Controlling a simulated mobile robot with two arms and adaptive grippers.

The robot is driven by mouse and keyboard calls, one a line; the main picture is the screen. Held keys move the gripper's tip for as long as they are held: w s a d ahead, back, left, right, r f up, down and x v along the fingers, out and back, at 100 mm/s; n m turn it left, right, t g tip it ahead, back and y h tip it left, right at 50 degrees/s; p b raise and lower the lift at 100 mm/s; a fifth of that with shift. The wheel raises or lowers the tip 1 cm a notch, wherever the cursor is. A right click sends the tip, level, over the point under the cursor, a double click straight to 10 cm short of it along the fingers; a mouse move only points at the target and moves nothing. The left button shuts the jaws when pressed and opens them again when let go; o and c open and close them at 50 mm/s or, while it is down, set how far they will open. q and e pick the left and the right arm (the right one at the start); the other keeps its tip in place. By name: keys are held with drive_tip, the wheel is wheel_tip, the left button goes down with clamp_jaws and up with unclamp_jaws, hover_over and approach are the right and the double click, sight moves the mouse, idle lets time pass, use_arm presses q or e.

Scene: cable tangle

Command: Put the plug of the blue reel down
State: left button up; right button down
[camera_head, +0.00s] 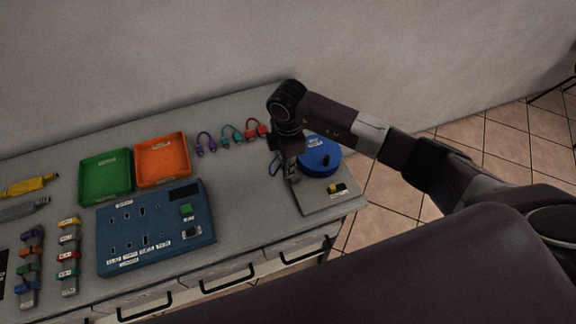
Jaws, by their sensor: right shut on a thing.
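The blue reel (321,158) lies at the right end of the bench, on a grey plate (320,203) with a small yellow and black piece (337,188) on it. A thin dark blue cable loop (274,165) shows left of the reel. My right gripper (291,177) points down just left of the reel, low over the plate's left edge. It is shut on the plug of the blue reel, which is mostly hidden by the fingers. I cannot tell whether the plug touches the surface. My left gripper is not in view.
A blue socket panel (110,228), a green tray (104,180) and an orange tray (163,147) stand left of the gripper. Purple (206,142), teal (231,133) and red (255,128) short cables lie along the back. Bare bench (245,205) lies between panel and plate.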

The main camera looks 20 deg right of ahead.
drive_tip(key=shift+f+b, duration=0.3)
drive_tip(key=shift+f, duration=0.3)
drive_tip(key=c, duration=2)
unclamp_jaws()
drive_tip(key=shift+r, duration=0.1)
drive_tip(key=shift+r, duration=0.15)
wheel_tip(320, 180, up, 13)
drive_tip(key=shift+f+b, duration=0.1)
drive_tip(key=shift+b, duration=0.85)
